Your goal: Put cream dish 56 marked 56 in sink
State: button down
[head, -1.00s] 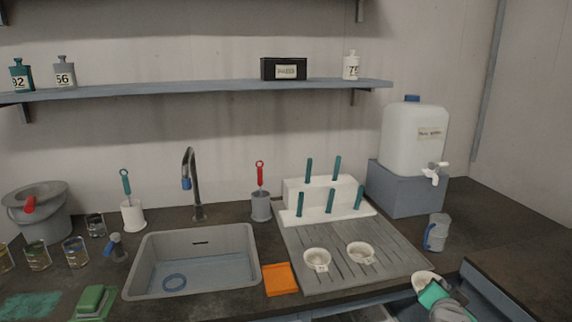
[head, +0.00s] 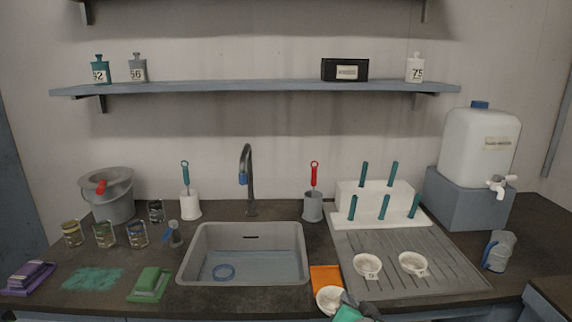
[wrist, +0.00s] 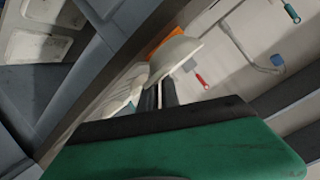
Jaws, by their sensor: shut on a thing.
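My gripper (head: 345,311) is at the lower edge of the head view, shut on a small cream dish (head: 329,299). The dish is held up in front of the orange cloth, right of the sink's front corner. In the wrist view the dish (wrist: 178,57) sits at the tips of the dark fingers (wrist: 158,95); no number on it can be read.
The orange cloth (head: 325,278) lies between sink and ribbed drainboard (head: 440,270). A curved tap (head: 248,180) stands behind the sink. A green sponge (head: 150,282), glass beakers (head: 137,234) and a bucket (head: 107,195) are to the left. A white peg rack (head: 375,197) stands behind the drainboard.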

notch_tip(320, 180, up, 14)
jog(key=p, duration=1.2)
jog(key=shift+d+p, duration=0.2)
jog(key=shift+p, duration=0.2)
